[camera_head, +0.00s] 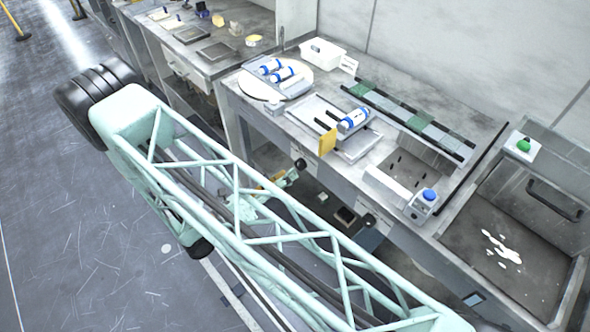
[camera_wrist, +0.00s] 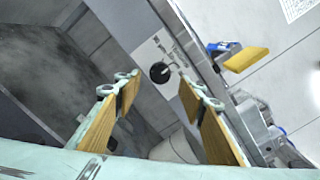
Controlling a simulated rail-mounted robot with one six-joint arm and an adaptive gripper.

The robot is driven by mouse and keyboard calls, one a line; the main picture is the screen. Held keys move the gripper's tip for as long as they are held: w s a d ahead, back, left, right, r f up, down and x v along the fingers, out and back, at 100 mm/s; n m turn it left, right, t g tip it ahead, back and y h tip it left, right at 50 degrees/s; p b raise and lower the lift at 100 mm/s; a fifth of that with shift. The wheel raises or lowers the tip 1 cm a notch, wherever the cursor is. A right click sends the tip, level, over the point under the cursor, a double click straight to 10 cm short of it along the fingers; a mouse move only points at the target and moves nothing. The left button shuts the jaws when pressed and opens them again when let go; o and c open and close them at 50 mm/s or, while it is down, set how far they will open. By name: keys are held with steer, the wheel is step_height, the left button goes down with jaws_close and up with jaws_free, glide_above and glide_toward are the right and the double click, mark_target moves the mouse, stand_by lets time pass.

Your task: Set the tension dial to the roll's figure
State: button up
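In the wrist view, a round black knob (camera_wrist: 159,73), which looks like the tension dial, sits on a light panel. It shows between the fingers of my gripper (camera_wrist: 158,95). The tan-padded fingers are open and apart, with nothing held between them; I cannot tell how far beyond them the knob is. No dial marks or figures are readable. In the head view, blue-and-white rolls lie on the bench: two on a grey stand (camera_head: 296,88) and one roll (camera_head: 354,118) by a shallow tray (camera_head: 362,151). My arm partly hides the bench front.
A yellow plate (camera_head: 327,141) stands up at the bench edge and shows in the wrist view (camera_wrist: 246,59). A blue-button box (camera_head: 423,203) and a sink-like basin (camera_head: 405,172) are to the right. A white bin (camera_head: 323,54) is behind.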

mark_target(298, 167)
steer(key=shift+x, duration=2.5)
steer(key=c, duration=0.8)
